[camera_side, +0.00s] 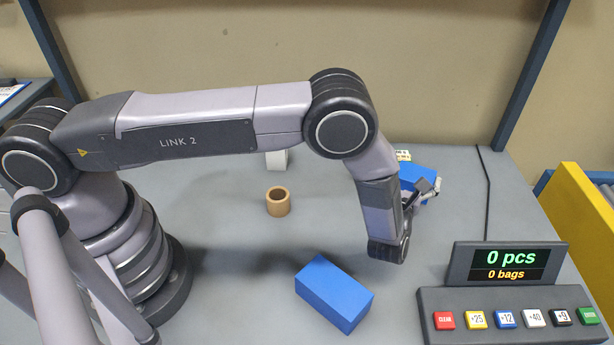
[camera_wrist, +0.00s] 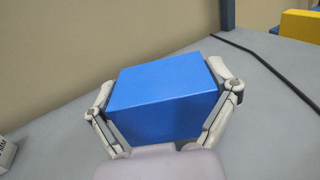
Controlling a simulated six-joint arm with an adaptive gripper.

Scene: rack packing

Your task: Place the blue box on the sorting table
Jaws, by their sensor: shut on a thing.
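A blue box (camera_side: 415,177) is at the far right part of the grey table, partly hidden behind my wrist in the side view. In the wrist view the same blue box (camera_wrist: 165,95) fills the middle, with one finger on each side of it. My gripper (camera_wrist: 165,112) is shut on this box. In the side view my gripper (camera_side: 424,192) points away toward the back right. I cannot tell whether the box touches the table. A second blue box (camera_side: 334,293) lies on the grey sorting table (camera_side: 225,280) at the front middle.
A brown tape ring (camera_side: 278,202) and a white item (camera_side: 276,160) stand near the middle back. A counter display (camera_side: 507,264) with a button panel (camera_side: 515,312) occupies the front right. A black cable (camera_side: 488,195) runs down the right side. A yellow bin (camera_side: 580,225) stands beyond the right edge.

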